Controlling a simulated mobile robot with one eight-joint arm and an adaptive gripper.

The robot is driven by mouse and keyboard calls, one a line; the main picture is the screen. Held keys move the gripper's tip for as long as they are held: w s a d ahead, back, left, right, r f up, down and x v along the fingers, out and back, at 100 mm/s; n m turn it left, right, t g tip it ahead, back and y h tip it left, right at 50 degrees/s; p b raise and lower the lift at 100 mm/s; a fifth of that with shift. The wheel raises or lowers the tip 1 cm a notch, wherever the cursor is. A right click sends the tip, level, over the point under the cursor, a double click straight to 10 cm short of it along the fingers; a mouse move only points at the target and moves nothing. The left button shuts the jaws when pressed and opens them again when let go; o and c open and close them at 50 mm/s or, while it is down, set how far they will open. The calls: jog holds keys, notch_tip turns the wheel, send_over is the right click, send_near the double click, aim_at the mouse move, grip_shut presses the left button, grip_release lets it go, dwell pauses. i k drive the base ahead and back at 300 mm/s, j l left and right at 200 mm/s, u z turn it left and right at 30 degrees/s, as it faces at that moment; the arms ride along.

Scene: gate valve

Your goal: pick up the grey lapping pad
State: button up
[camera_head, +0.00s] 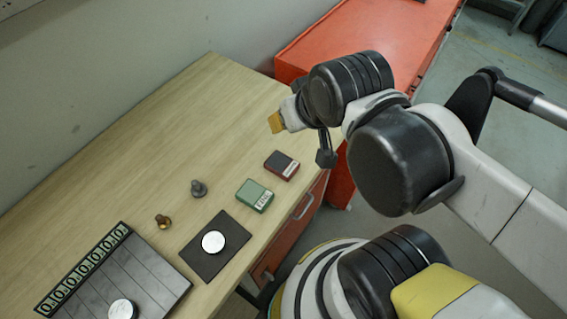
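A flat dark grey square pad (209,264) lies on the wooden table with a pale round disc (213,242) on it. A green block (254,195) with a white label and a dark-topped red block (281,165) with a light patch lie behind it to the right. No piece is plainly marked as the grey lapping pad, so I cannot tell which one it is. My gripper (277,122), with a yellow end, is above the table beyond the red block, apart from all of these. Its fingers are too small and side-on to read.
A dark slotted tray (160,275) with a green marked strip and a pale disc (122,309) is at the near left. A grey fitting (198,188) and a brass fitting (162,221) stand nearby. A red cabinet (345,35) is behind. The table's far left is clear.

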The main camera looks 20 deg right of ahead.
aim_at(198, 190)
jog(key=u, duration=1)
